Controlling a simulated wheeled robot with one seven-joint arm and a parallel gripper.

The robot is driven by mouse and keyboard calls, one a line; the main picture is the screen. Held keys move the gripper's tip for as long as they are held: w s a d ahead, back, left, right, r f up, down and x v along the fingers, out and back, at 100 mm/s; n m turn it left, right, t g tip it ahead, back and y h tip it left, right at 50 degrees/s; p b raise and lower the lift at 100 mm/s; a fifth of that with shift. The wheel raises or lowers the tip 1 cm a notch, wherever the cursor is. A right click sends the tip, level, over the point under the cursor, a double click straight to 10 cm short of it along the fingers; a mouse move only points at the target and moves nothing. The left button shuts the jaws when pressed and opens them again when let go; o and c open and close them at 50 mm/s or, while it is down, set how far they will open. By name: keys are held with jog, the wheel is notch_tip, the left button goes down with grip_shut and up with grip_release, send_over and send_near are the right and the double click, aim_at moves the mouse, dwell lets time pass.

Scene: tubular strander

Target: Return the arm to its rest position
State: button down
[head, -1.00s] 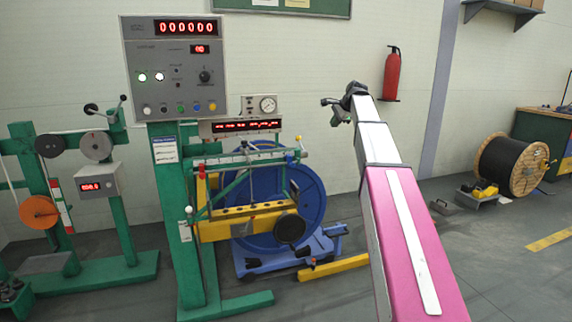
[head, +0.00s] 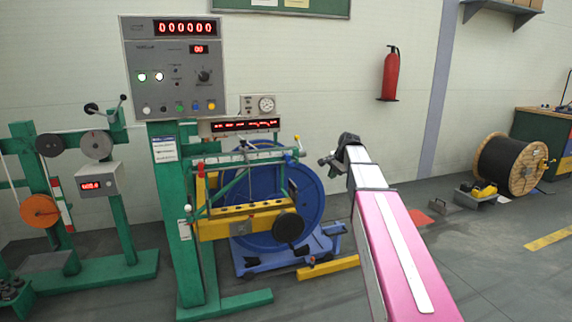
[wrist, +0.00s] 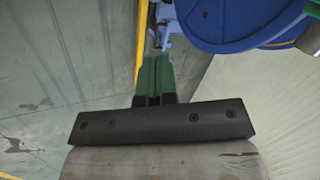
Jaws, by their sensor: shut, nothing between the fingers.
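My arm reaches out from the lower right in the head view, with a pink link and a white forearm. My gripper (head: 325,161) is at its far end, pointing left, in front of the wall and just right of the blue reel (head: 309,201). In the wrist view, my gripper's narrow green fingers (wrist: 155,62) lie side by side, shut, beyond a black bar. Nothing shows between them. The blue reel also shows in the wrist view (wrist: 225,22), upper right of the fingers.
A green-framed machine with a control panel (head: 176,68) stands left of my arm. A yellow floor beam (head: 328,268) lies below the gripper. A fire extinguisher (head: 390,75) hangs on the wall. A black cable drum (head: 505,163) stands at the right. Floor between is mostly open.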

jog(key=s+a+f+n+g+h, duration=0.1)
jog(key=s+f+n, duration=0.8)
jog(key=s+f, duration=1.9)
jog(key=s+g+h, duration=0.2)
jog(key=s+g, duration=0.1)
jog(key=shift+s+f+n, duration=0.25)
jog(key=shift+s+n, duration=0.1)
jog(key=shift+n, duration=0.05)
